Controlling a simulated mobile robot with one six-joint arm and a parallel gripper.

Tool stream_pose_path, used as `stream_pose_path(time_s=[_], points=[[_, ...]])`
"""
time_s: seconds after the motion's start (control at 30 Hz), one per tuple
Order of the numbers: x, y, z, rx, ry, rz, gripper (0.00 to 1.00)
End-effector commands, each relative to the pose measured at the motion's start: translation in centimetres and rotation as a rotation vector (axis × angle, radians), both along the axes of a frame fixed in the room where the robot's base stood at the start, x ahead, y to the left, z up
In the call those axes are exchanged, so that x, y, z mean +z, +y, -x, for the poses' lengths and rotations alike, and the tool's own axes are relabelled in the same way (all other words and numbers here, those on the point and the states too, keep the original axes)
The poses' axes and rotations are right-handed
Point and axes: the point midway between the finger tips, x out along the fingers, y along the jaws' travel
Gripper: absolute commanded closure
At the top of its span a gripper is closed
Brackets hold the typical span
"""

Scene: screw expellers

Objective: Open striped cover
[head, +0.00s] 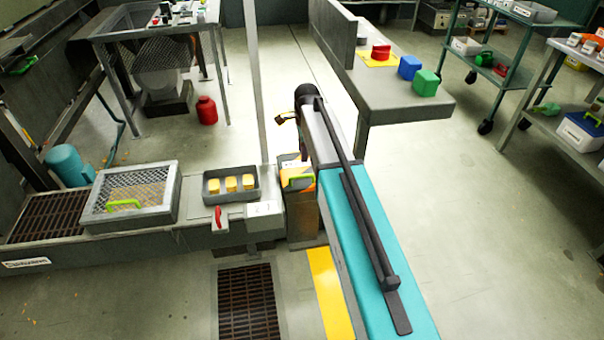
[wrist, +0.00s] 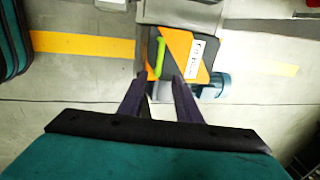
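The striped cover (wrist: 185,55) is an orange and black panel with a white label and a bright green handle (wrist: 158,58) on its left part. In the wrist view it lies ahead of my fingers and looks closed against its grey housing. In the head view the cover (head: 291,168) shows partly beside my arm, with the green handle (head: 298,182) low on it. My gripper (wrist: 160,83) is open and empty, its two dark fingers spread apart. The tips point toward the lower edge of the cover and seem short of the handle. The exact gap cannot be told.
A mesh cover (head: 128,193) with a green handle and a tray (head: 231,183) of yellow pieces sit left of the striped cover. A thin upright post (head: 257,85) stands close by. A grey bench (head: 430,108) with colored blocks is at upper right.

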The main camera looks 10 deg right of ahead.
Motion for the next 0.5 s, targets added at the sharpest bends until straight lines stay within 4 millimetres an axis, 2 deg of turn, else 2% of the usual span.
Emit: stream_pose_path(time_s=[0.27,0.5], points=[[-1.4,0.1,-0.3,0.002,0.000,0.000,0.69],[-4.3,0.1,-0.9,0.002,0.001,0.000,0.69]])
